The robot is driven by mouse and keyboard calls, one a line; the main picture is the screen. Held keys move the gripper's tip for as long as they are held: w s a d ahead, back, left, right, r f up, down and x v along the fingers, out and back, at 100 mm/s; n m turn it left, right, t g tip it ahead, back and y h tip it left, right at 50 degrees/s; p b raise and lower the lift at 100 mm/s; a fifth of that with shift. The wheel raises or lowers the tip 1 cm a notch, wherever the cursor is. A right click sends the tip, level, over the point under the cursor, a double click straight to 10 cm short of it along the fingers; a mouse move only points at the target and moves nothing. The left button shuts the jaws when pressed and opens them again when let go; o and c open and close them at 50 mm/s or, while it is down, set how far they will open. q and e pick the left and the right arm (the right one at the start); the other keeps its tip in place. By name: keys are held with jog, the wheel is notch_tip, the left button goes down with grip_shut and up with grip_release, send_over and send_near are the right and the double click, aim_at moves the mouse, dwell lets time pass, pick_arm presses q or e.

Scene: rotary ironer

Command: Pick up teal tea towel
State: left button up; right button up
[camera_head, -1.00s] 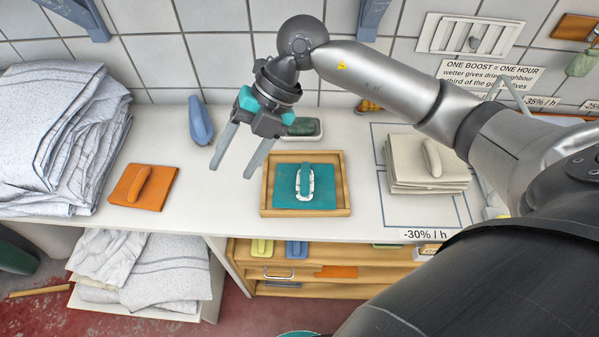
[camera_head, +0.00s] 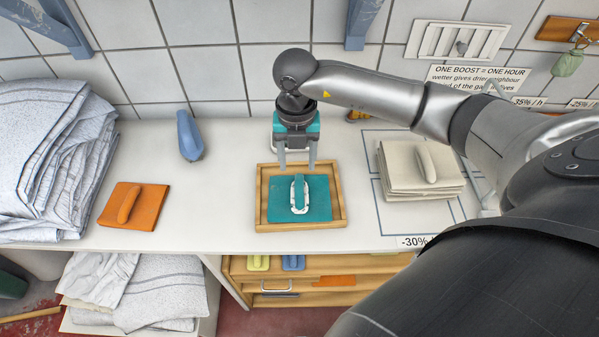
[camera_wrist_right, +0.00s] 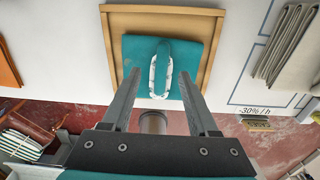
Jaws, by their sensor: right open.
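The teal tea towel (camera_head: 316,205) lies folded flat in a shallow wooden tray (camera_head: 341,222) on the white counter. A white oval ring with a teal strip through it (camera_head: 299,195) stands out on top of the towel. In the right wrist view the towel (camera_wrist_right: 193,55) lies ahead of the fingertips, with the ring between their lines. My right gripper (camera_head: 297,166) is open and empty, its fingers pointing down over the tray's back edge, apart from the towel. In the wrist view its two fingers (camera_wrist_right: 160,88) are spread wide. My left gripper is not in view.
An orange folded cloth (camera_head: 146,215) and blue object (camera_head: 189,137) lie left of the tray, near a large pile of grey linen (camera_head: 45,150). Folded cream cloths (camera_head: 400,170) lie to the right. Counter beside the tray is clear. Wooden drawers (camera_head: 330,297) are below.

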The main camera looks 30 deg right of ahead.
aim_at(299, 177)
jog(key=shift+w+d+f, duration=0.1)
jog(key=shift+d+f, duration=0.05)
jog(key=shift+f, duration=0.8)
jog(key=shift+w+d+f, duration=0.1)
jog(key=shift+f, duration=0.85)
jog(key=shift+w+d+f, duration=0.1)
jog(key=shift+d+f, duration=0.05)
jog(key=shift+f, duration=0.8)
grip_shut()
